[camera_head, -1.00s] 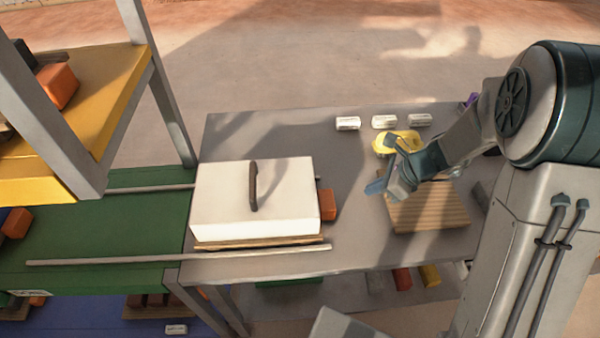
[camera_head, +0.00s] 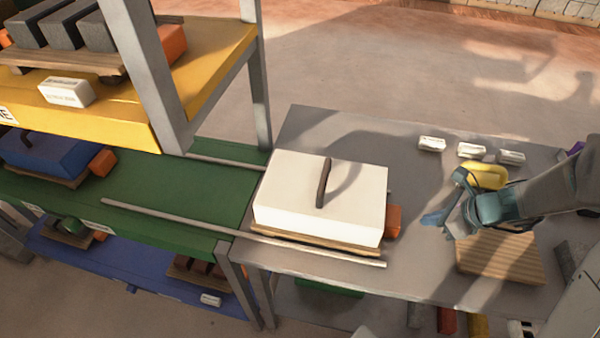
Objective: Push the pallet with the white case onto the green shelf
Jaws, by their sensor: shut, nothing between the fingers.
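The white case (camera_head: 305,190) with a dark handle sits on a wooden pallet (camera_head: 315,243) on the grey table (camera_head: 330,125). An orange block (camera_head: 393,221) is at the pallet's right end. The green shelf (camera_head: 205,200) adjoins the table on the left, and two thin rails run from it along both sides of the pallet. My gripper (camera_head: 440,222) is shut and empty. It is to the right of the case and orange block, apart from them, near the left edge of a bare wooden pallet (camera_head: 500,262).
A yellow shelf (camera_head: 110,118) with a grey post (camera_head: 150,75) stands above the green one. A blue case (camera_head: 45,155) is on the green shelf's far left. Several white labelled blocks (camera_head: 432,144) and a yellow object (camera_head: 487,177) lie at the table's back right.

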